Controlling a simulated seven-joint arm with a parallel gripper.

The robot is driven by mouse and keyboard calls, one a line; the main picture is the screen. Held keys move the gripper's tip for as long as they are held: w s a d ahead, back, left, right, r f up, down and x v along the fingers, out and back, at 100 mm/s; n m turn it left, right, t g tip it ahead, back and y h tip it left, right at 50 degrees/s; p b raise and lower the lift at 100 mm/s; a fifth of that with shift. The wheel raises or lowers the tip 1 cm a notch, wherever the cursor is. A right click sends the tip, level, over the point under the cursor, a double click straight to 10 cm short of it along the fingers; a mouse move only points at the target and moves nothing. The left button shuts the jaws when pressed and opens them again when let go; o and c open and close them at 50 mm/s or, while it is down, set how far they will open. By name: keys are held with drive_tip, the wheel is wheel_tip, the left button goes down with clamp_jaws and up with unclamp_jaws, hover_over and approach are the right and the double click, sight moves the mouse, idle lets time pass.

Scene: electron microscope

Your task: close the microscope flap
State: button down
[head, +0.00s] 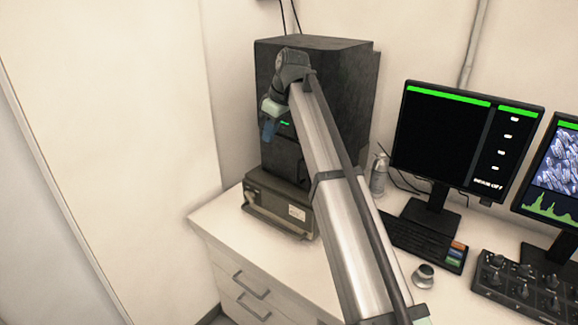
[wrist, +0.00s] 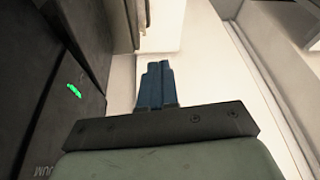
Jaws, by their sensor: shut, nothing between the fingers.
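The microscope (head: 330,75) is a tall black cabinet at the back of the counter, with a small green light on its front. A dark lower unit (head: 278,200) with a pale handle bar sticks out at its base. I cannot tell for sure which panel is the flap or how far it stands open; my arm hides part of the front. My gripper (head: 268,130) is in front of the cabinet, near the green light. In the wrist view its blue fingers (wrist: 156,85) are together and empty, with the cabinet's dark front (wrist: 45,90) to their left, apart from them.
Right of the microscope stand a spray bottle (head: 379,174), a monitor (head: 450,140), a keyboard (head: 425,238), a knob (head: 424,276) and a control panel (head: 530,292). The counter (head: 220,222) has drawers below. Space left of the cabinet is free up to the wall.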

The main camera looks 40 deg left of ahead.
drive_tip(key=s+a+f+n+g+h, duration=0.1)
drive_tip(key=s+a+f, duration=0.6)
drive_tip(key=s+f, duration=0.3)
drive_tip(key=s+f+n+t+h, duration=0.1)
drive_tip(key=s+f+t+h, duration=0.1)
drive_tip(key=s+f, duration=0.5)
drive_tip(key=s+f+n+t+h, duration=0.15)
drive_tip(key=s+f, duration=0.25)
drive_tip(key=f, duration=0.5)
drive_tip(key=w+d+f+m+t+h, duration=0.1)
drive_tip(key=w+d+m+t+h, duration=0.2)
drive_tip(key=w+d+t, duration=0.3)
drive_tip(key=w+r+m+t+h, duration=0.1)
drive_tip(key=w+r+m+t, duration=0.15)
drive_tip(key=r+t, duration=0.3)
drive_tip(key=w+r+m+t+h, duration=0.1)
drive_tip(key=w+r+m+t, duration=0.2)
drive_tip(key=r, duration=0.4)
drive_tip(key=d+r+x, duration=0.1)
drive_tip(key=x, duration=1.2)
drive_tip(key=shift+f+m+t, duration=0.2)
drive_tip(key=shift+m+t, duration=0.1)
drive_tip(key=shift+t, duration=0.1)
